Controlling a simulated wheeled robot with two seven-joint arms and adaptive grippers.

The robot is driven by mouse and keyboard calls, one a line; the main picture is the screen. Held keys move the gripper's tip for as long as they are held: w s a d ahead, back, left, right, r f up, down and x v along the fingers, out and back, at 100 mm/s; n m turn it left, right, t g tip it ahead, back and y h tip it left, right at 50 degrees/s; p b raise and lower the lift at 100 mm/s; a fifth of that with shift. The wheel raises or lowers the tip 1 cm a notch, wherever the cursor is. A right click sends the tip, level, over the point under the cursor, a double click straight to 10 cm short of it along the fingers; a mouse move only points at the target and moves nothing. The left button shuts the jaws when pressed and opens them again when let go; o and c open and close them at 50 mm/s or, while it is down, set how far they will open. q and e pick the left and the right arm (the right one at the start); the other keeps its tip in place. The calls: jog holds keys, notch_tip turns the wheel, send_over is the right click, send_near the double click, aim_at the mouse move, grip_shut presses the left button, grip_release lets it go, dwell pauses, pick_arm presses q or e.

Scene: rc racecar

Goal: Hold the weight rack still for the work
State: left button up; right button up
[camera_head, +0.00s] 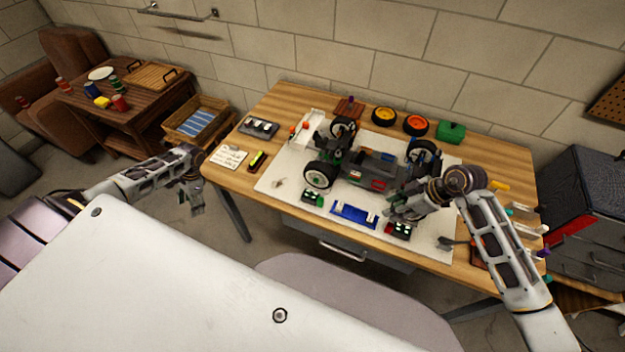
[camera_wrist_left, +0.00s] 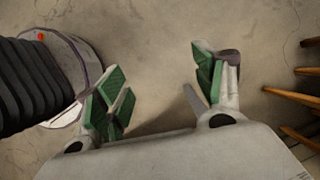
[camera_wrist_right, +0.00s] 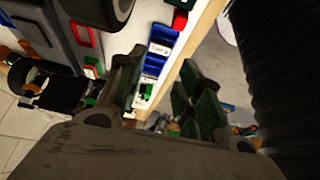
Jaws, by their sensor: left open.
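No weight rack can be named with certainty. A blue rack or tray (camera_head: 355,214) lies near the mat's front edge; it also shows in the right wrist view (camera_wrist_right: 160,50) with a white label. A dark tray (camera_head: 259,128) with round pieces sits at the table's left back. My right gripper (camera_head: 398,212) is over the mat, just right of the blue rack. Its fingers (camera_wrist_right: 160,92) are apart, with no held thing visible between them. My left gripper (camera_head: 193,198) hangs off the table's left side, open and empty above the floor in its wrist view (camera_wrist_left: 162,85).
A black-wheeled racecar (camera_head: 350,168) stands on the white mat (camera_head: 275,188). Small green (camera_head: 312,198) and red-and-green (camera_head: 402,231) blocks flank the blue rack. Orange-rimmed wheels (camera_head: 384,116) and a green box (camera_head: 451,132) lie behind. A dark drawer cabinet (camera_head: 590,205) stands at right.

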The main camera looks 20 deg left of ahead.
pick_arm(q)
jog(key=w+d+r+m+t, duration=0.1)
jog(key=w+d+r, duration=0.1)
jog(key=w+r, duration=0.1)
jog(key=w+d+r+m+t, duration=0.1)
jog(key=w+d+r, duration=0.1)
jog(key=w, duration=0.4)
jog(key=w+d+r+m, duration=0.1)
jog(key=w+d+r, duration=0.2)
jog(key=w+r, duration=0.2)
jog(key=shift+w+d+t, duration=0.1)
jog(key=shift+t, duration=0.3)
jog(key=w+d+r+m+t+h, duration=0.15)
jog(key=w+d+r, duration=0.25)
jog(key=d, duration=0.4)
jog(key=w+d+r+m+t, duration=0.1)
jog(key=w+d+r+m, duration=0.3)
jog(key=d, duration=0.3)
jog(key=w+d+r+m+t, duration=0.1)
jog(key=w+d+r+t, duration=0.1)
jog(key=w+d+r, duration=0.45)
jog(key=m+g, duration=0.3)
jog(key=m, duration=0.2)
send_over(342, 210)
notch_tip(342, 210, down, 4)
jog(key=shift+f, duration=0.2)
jog(key=shift+f, duration=6.9)
